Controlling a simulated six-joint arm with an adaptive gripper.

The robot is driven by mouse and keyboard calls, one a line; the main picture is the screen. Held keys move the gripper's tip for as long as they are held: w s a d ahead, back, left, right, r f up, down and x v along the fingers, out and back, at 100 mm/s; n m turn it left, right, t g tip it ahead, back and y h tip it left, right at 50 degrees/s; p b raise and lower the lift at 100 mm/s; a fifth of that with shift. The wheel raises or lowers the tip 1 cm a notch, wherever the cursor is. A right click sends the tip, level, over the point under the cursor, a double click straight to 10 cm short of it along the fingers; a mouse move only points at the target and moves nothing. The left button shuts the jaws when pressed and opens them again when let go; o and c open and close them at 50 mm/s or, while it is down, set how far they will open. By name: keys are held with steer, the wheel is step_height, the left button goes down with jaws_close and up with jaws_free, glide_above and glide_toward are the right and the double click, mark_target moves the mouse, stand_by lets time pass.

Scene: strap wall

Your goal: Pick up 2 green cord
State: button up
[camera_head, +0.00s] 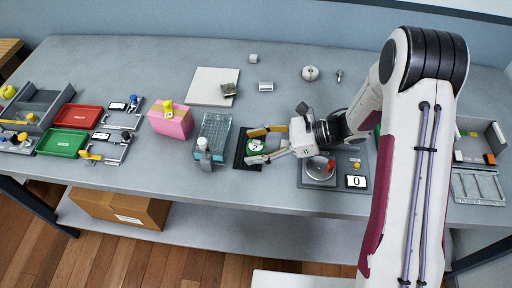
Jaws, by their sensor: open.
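A small green item with a white tag reading 2 (256,147), which appears to be the green cord, lies on a black mat (240,161) near the middle of the table. My gripper (252,146) comes in from the right, its fingers spread apart and pointing left. The tagged item shows between the two fingers from this view. I cannot tell how far the fingers are above it or whether they touch it. Part of the mat and possibly some of the cord are hidden under my gripper.
A blue-grey rack (213,130) stands just left of the mat; a pink box (171,122) is farther left. A scale-like device (320,170) with a display reading 0 sits right, partly under my arm. Red (78,116) and green (62,143) trays lie far left.

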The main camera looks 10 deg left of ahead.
mark_target(256, 145)
stand_by(0.3)
steer(key=c, duration=1.2)
steer(key=shift+r, duration=0.2)
steer(key=shift+r, duration=4.85)
